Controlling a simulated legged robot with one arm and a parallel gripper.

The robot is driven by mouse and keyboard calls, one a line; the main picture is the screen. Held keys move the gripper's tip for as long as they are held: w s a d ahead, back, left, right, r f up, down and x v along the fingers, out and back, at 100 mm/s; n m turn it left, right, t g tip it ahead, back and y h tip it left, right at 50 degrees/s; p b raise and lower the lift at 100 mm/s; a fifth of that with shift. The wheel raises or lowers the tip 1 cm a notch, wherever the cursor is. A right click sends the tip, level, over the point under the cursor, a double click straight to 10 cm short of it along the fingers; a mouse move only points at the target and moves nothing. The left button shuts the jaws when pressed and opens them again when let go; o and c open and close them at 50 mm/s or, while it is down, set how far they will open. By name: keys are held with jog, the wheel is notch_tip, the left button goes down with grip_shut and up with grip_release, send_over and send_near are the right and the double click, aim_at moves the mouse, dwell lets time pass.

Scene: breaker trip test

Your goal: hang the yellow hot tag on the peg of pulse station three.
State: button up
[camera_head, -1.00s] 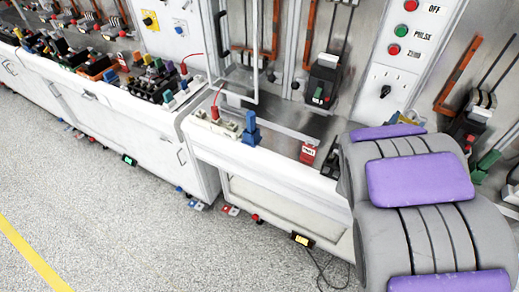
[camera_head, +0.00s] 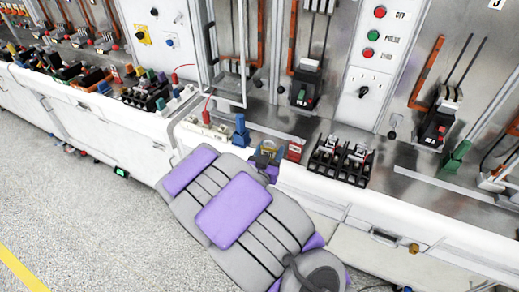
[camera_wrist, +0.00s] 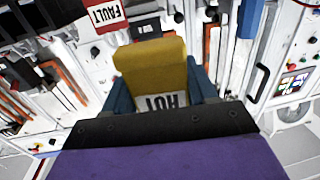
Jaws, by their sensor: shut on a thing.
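My gripper (camera_head: 267,163) is shut on the yellow hot tag (camera_head: 268,150), above the bench's front edge in the head view. In the wrist view the tag (camera_wrist: 152,65) stands between my blue fingers, its HOT lettering upside down. A sign with a 3 (camera_head: 497,4) shows at the top right of the head view. Small dark knobs stick out from the panels, one (camera_head: 392,135) right of the rotary switch panel. I cannot tell which is the peg of pulse station three.
A red tag (camera_head: 295,151) lies on the bench just right of my gripper; the wrist view shows a red FAULT tag (camera_wrist: 103,14). Black breakers (camera_head: 340,160) stand right of it, a blue clamp (camera_head: 240,131) left. The OFF, PULSE and ZERO button panel (camera_head: 372,60) is behind.

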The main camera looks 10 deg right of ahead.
jog(key=shift+s+d+f, duration=0.2)
jog(key=shift+s+f, duration=0.25)
jog(key=shift+f, duration=0.05)
jog(key=shift+s+d+f, duration=0.15)
jog(key=shift+s+f, duration=0.3)
jog(key=w+b, duration=0.1)
jog(key=w, duration=0.4)
jog(key=w+f+b, duration=0.1)
jog(key=w, duration=0.9)
jog(key=shift+d+f+b, duration=0.25)
jog(key=shift+b, duration=0.15)
jog(key=f, duration=0.1)
jog(key=w+f+b, duration=0.1)
jog(key=shift+f, duration=0.55)
